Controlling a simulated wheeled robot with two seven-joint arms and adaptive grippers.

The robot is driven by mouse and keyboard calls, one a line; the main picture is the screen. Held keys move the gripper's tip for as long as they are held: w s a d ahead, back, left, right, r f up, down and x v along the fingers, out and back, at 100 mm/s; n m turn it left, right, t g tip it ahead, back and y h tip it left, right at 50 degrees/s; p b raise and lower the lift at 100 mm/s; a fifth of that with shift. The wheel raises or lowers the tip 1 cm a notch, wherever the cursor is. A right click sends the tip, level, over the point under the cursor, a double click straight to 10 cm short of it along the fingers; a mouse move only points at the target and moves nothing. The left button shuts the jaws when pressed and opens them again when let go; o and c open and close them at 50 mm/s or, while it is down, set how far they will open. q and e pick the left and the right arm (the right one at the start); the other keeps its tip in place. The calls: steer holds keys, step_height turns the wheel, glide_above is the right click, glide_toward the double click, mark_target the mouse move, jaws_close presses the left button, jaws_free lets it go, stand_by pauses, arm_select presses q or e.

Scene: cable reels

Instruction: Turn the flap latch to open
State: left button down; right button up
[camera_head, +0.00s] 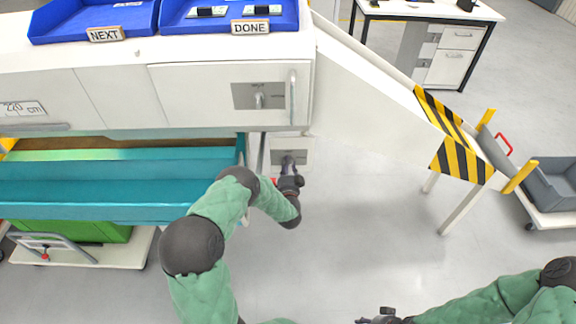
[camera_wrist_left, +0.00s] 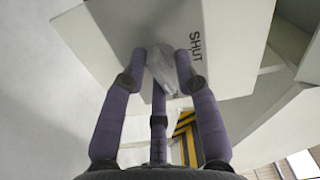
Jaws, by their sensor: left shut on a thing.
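A pale grey latch (camera_wrist_left: 162,68) sits on a light panel (camera_wrist_left: 115,45) marked SHUT in the left wrist view. My left gripper (camera_wrist_left: 160,62) has its purple-grey fingers closed around this latch, partly hiding it. The word SHUT reads sideways, to the right of the fingers. In the head view, my left gripper (camera_head: 289,162) reaches a small white panel (camera_head: 291,143) below the white cabinet and hides the latch there. My right gripper (camera_head: 380,316) is at the bottom edge of the head view, apart from everything; its fingers are too small to judge.
The white cabinet (camera_head: 200,98) above has a grey plate with a knob (camera_head: 258,99) and a vertical handle (camera_head: 292,97). A teal trough (camera_head: 110,182) lies left of my left arm. A white chute (camera_head: 375,95) with striped ends slopes right. The floor (camera_head: 350,220) ahead is clear.

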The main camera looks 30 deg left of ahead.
arm_select(q)
steer(key=shift+s+d+f+m, duration=0.1)
steer(key=shift+d+f+m, duration=0.1)
steer(key=shift+m, duration=0.35)
steer(key=shift+d+f+m, duration=0.1)
steer(key=shift+f+m, duration=0.05)
steer(key=shift+m, duration=0.4)
steer(key=shift+f, duration=0.1)
steer(key=c, duration=1.1)
jaws_free()
steer(key=shift+c, duration=0.2)
steer(key=shift+a, duration=0.1)
steer(key=shift+r, duration=0.2)
steer(key=v, duration=1.2)
steer(key=shift+a, duration=0.1)
